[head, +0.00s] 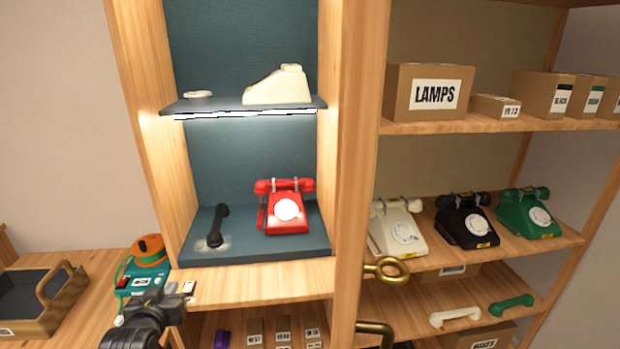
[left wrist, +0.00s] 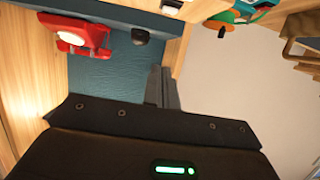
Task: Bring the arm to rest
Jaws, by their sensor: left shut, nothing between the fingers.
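My left gripper (head: 178,295) is at the lower left of the head view, in front of the wooden cabinet's lower edge. Its fingers are shut with nothing between them. In the left wrist view the closed fingers (left wrist: 162,88) point toward the cabinet's blue-green panel, apart from the phones. A red dial phone (head: 287,207) stands in the lit niche with its handset on top. It also shows in the left wrist view (left wrist: 78,35). A black handset (head: 217,226) stands upright on a pale patch to its left. My right gripper is not in view.
A green and orange device (head: 146,262) stands close behind my left gripper. A wooden tray (head: 62,300) is at the far left. A cream phone body (head: 277,86) sits on the niche's upper shelf. White, black (head: 466,221) and green phones stand on the right shelf. A brass ring (head: 388,268) sticks out beside them.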

